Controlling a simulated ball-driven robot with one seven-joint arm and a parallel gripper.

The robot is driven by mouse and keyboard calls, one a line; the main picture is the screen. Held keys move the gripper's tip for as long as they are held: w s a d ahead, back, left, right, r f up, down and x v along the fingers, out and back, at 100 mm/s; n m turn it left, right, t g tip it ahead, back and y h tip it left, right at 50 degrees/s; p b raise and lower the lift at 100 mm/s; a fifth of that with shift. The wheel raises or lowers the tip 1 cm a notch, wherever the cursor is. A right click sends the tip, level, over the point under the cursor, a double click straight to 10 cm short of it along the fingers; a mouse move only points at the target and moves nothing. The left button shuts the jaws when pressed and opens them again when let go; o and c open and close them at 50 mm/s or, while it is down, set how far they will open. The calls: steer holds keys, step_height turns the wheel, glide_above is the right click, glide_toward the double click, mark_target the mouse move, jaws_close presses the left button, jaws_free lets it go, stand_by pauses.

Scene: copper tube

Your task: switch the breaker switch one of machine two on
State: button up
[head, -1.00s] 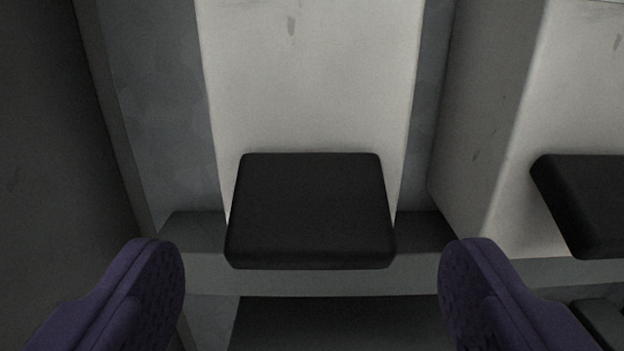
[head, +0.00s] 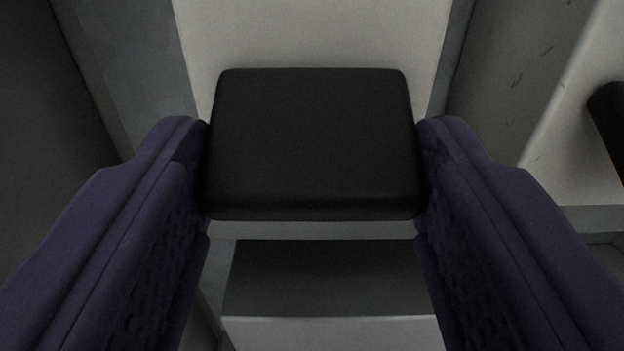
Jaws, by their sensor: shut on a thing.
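The breaker switch is a black, rounded block-shaped lever (head: 312,140) in the middle of the head view, standing out from a pale breaker body (head: 308,35). My gripper (head: 313,165) has its two purple fingers at the left and right sides of the black lever. The fingers touch its sides, and the gripper is shut on it. The lever's underside and its joint with the body are hidden. No label shows which switch or machine this is.
A second black lever (head: 610,125) shows at the right edge, on a neighbouring pale body (head: 575,150). A dark wall (head: 35,110) stands close on the left. A grey ledge (head: 330,332) and a dark recess (head: 325,275) lie below the lever.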

mark_target(315, 85)
steer(key=r+g+p, duration=0.1)
steer(key=p, duration=0.2)
steer(key=shift+s+r+g+p, duration=0.1)
steer(key=shift+r+g+p, duration=0.2)
steer(key=shift+r, duration=0.05)
steer(key=r+g+p, duration=0.1)
steer(key=g+p, duration=0.1)
steer(key=p, duration=0.2)
steer(key=shift+r, duration=0.15)
steer(key=g+p, duration=0.1)
steer(key=r+g+p, duration=0.1)
steer(key=g, duration=0.1)
steer(key=shift+w+r+g+p, duration=0.25)
steer(key=shift+g+p, duration=0.1)
steer(key=shift+g, duration=0.45)
steer(key=shift+w+r+g+p, duration=0.25)
steer(key=shift+g+p, duration=0.1)
steer(key=shift+g, duration=0.45)
steer(key=o, duration=1.1)
steer(key=shift+c, duration=0.2)
steer(key=shift+s+r, duration=0.1)
